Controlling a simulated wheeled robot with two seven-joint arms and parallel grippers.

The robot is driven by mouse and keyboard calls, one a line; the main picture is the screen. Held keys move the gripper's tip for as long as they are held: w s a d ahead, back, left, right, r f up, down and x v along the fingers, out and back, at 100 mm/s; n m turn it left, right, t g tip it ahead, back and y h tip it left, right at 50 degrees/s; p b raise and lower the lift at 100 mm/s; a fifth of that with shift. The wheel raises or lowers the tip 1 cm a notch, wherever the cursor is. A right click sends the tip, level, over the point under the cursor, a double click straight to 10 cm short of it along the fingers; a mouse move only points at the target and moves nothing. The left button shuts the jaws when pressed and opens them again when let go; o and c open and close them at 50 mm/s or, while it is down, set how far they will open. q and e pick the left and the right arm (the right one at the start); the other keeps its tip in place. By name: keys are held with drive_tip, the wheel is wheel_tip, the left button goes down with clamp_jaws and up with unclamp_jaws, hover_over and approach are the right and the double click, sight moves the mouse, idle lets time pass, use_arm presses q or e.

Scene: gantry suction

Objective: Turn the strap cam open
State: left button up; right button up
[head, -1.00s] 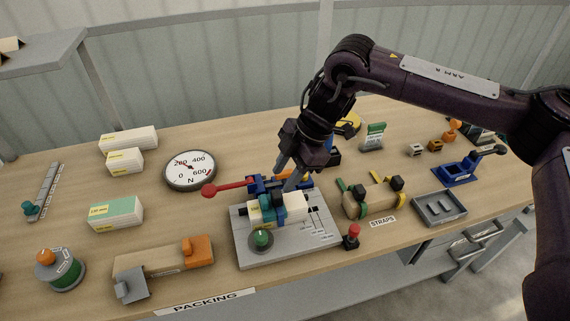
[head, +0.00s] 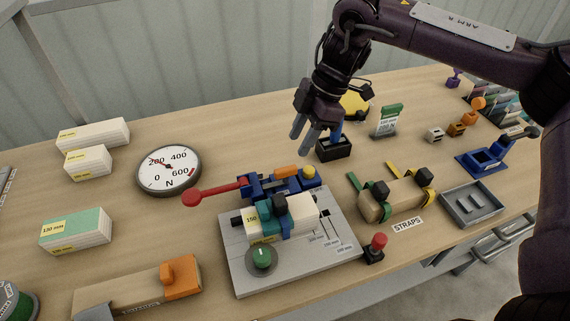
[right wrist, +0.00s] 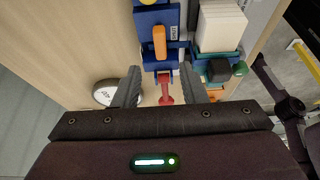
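A blue strap tool (head: 258,188) lies along the back of the grey fixture plate (head: 300,268). It has a red arm (head: 218,190) reaching left and an orange lever (head: 286,171) on top; I cannot tell for sure which part is the cam. A white block (head: 300,212) with a teal strap (head: 268,222) and a black piece on it sits in front. My right gripper (head: 314,138) is open and empty, above and behind the tool. In the right wrist view its fingers (right wrist: 163,84) stand apart, with the red arm (right wrist: 166,92) showing between them and the orange lever (right wrist: 159,42) beyond.
A round dial (head: 169,170) stands left of the tool. A green knob (head: 262,257) is on the plate, and a red-topped button (head: 376,246) is at its right. A strapped tan block (head: 392,203) and a grey tray (head: 472,204) lie further right. A black holder (head: 334,149) stands behind.

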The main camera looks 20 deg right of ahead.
sight(286, 168)
drive_tip(key=p+x, duration=0.1)
drive_tip(key=x, duration=0.6)
drive_tip(key=shift+a+f, duration=0.15)
drive_tip(key=shift+f, duration=0.25)
clamp_jaws()
